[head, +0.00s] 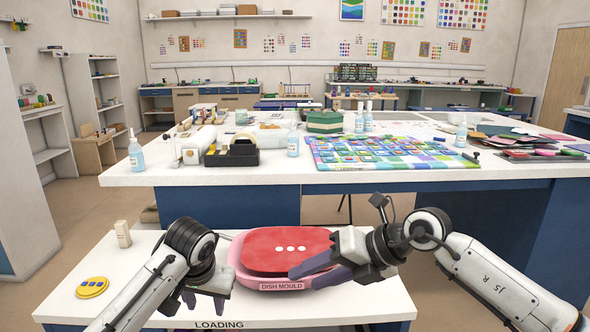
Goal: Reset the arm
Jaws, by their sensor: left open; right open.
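My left gripper (205,302) is open and empty. It points down over the front of the white loading table (385,305), left of the dish mould. My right gripper (312,270) is open, with its dark fingers pointing left across the right front part of the mould. I cannot tell whether they touch it. The pink dish mould (243,276) sits on the loading table with its label facing front. A red sheet (275,250) with three white dots lies on it. The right gripper hides the mould's right side.
A yellow disc (92,288) and a small beige block (122,233) are on the loading table's left side. Behind is a large white worktable (230,178) with bottles, a tape dispenser (232,153) and a colourful tiled panel (385,153). The loading table's front left is clear.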

